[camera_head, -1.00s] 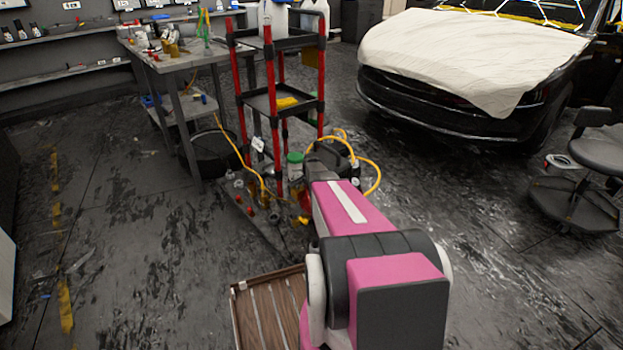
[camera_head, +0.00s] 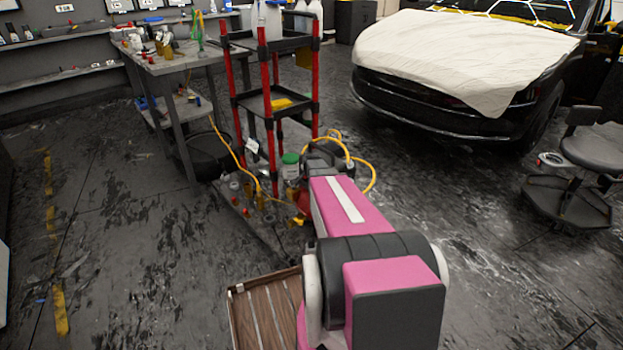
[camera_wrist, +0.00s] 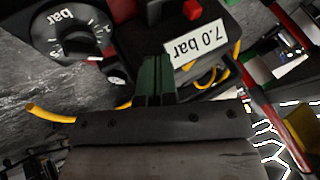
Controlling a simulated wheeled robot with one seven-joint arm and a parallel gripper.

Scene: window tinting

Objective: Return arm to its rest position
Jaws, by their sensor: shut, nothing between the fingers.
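My pink and black arm reaches forward from the bottom centre of the head view, towards the foot of a red and black cart. My gripper's end is hidden there behind the arm. In the wrist view my gripper (camera_wrist: 155,80) shows as two dark green fingers close together, with nothing between them. Just beyond the fingertips is a dark unit with a round gauge dial (camera_wrist: 75,35) marked "bar", a label (camera_wrist: 205,47) reading "7.0 bar" and a red knob (camera_wrist: 193,10). Whether the fingers touch the unit I cannot tell.
The red and black cart (camera_head: 268,103) stands ahead, with a yellow hose (camera_head: 372,178) looping by its foot. A workbench (camera_head: 185,62) is left of it. A car (camera_head: 440,108) with a white cover and a stool (camera_head: 590,150) are at right.

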